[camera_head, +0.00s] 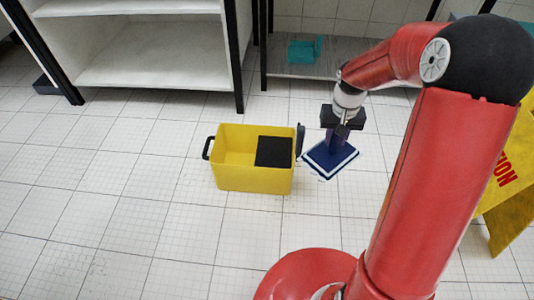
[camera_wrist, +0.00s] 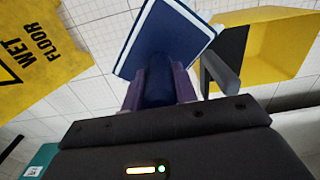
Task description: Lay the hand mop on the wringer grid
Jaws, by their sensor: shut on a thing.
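My gripper (camera_head: 339,131) is shut on the handle of the hand mop (camera_head: 328,159), a flat blue pad with a white edge. It holds the mop in the air just right of the yellow bucket (camera_head: 225,178), with the pad tilted in the picture. The wringer grid (camera_head: 273,151) is a black panel in the right half of the bucket top. In the wrist view the hand mop (camera_wrist: 168,42) hides part of the scene, and my gripper (camera_wrist: 158,95) closes on its handle. The dark wringer grid (camera_wrist: 231,45) and the yellow bucket (camera_wrist: 275,40) show at right.
The bucket has a black handle (camera_head: 207,148) at left and a grey lever (camera_head: 300,140) at right, close to the mop. A yellow wet floor sign (camera_head: 508,190) stands at right. Shelves (camera_head: 150,65) are behind, with a teal box (camera_head: 302,52). The tiled floor at left is clear.

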